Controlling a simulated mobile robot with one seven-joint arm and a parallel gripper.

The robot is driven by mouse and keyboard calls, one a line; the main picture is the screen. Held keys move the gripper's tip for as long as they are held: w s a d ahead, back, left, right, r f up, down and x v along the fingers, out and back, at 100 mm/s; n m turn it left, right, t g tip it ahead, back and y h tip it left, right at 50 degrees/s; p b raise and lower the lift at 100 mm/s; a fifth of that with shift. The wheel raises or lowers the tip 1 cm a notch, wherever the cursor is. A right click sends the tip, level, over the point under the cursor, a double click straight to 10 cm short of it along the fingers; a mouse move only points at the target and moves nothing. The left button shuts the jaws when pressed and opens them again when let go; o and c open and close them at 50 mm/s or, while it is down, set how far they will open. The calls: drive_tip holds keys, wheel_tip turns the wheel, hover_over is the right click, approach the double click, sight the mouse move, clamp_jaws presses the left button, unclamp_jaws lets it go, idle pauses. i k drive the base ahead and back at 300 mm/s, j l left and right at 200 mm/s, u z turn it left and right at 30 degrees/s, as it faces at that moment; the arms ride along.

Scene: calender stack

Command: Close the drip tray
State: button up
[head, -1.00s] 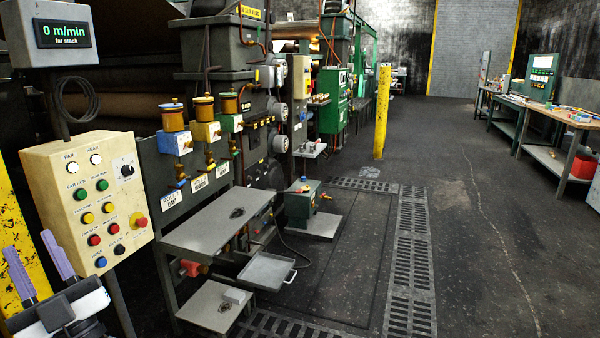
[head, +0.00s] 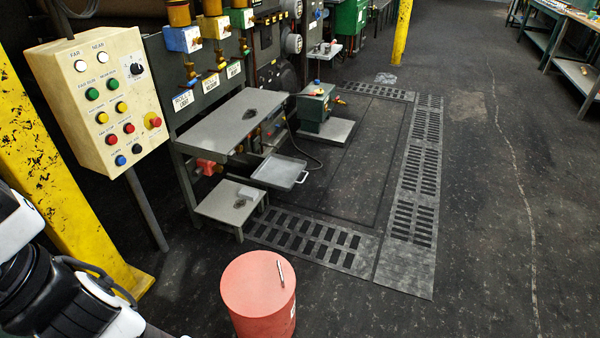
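The drip tray (head: 279,171) is a shallow grey metal pan with a pale handle (head: 302,177) on its right end. It sticks out from under the grey shelf (head: 236,124) of the machine stand, low over the floor. My gripper is not in view now. Only white and black parts of my own arm show at the lower left, well apart from the tray.
A low grey step (head: 229,203) stands just in front of the tray. A red drum (head: 258,293) stands at the bottom centre. A cream button panel (head: 101,100) and a yellow post (head: 60,190) are at left. A green pump unit (head: 316,108) stands beyond the tray.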

sight(279, 171)
drive_tip(key=i+l+u, duration=0.15)
drive_tip(key=i+l, duration=0.55)
drive_tip(key=i, duration=0.15)
drive_tip(key=i+l+u, duration=0.2)
drive_tip(key=i+l, duration=0.65)
drive_tip(key=i+l+u, duration=0.15)
drive_tip(key=i+l, duration=0.65)
drive_tip(key=l, duration=0.15)
drive_tip(key=i+l+u, duration=0.1)
drive_tip(key=i, duration=0.4)
drive_tip(key=i+j, duration=0.15)
